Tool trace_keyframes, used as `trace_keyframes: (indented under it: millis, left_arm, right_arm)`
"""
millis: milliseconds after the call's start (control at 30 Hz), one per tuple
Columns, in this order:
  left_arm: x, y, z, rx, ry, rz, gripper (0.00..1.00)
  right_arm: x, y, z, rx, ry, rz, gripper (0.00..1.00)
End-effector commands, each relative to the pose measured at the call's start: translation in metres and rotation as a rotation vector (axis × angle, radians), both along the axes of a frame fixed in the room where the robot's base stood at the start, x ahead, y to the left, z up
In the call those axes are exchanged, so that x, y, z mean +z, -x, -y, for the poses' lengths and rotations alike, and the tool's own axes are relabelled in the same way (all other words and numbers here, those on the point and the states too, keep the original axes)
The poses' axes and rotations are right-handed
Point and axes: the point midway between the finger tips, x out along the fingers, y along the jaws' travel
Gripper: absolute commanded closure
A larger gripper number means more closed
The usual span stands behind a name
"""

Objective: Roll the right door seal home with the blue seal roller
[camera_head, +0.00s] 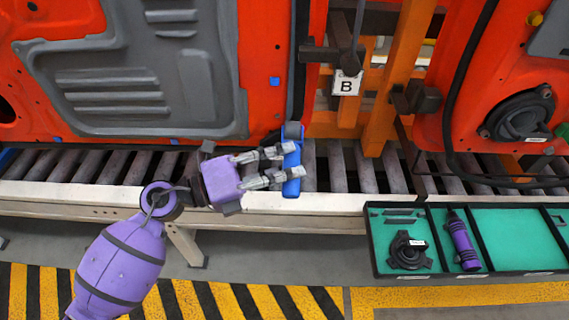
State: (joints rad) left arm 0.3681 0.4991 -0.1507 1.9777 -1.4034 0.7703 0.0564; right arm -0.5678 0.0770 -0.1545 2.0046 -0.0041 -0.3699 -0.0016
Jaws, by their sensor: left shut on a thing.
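My left gripper (282,166) is shut on the blue seal roller (292,176), held upright with its dark wheel (292,130) at the top. The wheel is at the lower end of a dark strip (299,70) on the right edge of the left orange door (270,40); I cannot tell whether it touches. On the right orange door (435,125), a black seal (462,80) runs down the left side and curves right along the bottom. Its lower part looks loose from the door. My right gripper is not in view.
An orange post with a "B" tag (347,84) and dark clamps (415,97) stands between the doors. A roller conveyor (345,170) runs below. A green-lined tray (520,240) at the right holds a black speaker (408,251) and a purple tool (463,242).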

Motion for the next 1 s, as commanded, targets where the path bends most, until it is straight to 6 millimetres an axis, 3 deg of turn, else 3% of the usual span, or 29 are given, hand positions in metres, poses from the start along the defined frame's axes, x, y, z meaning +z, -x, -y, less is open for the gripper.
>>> trace_keyframes:
  millis: [1000]
  left_arm:
    - [0.001,-0.014,0.000,0.001,0.001,0.001,1.00]
  right_arm:
    - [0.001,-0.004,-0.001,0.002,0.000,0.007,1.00]
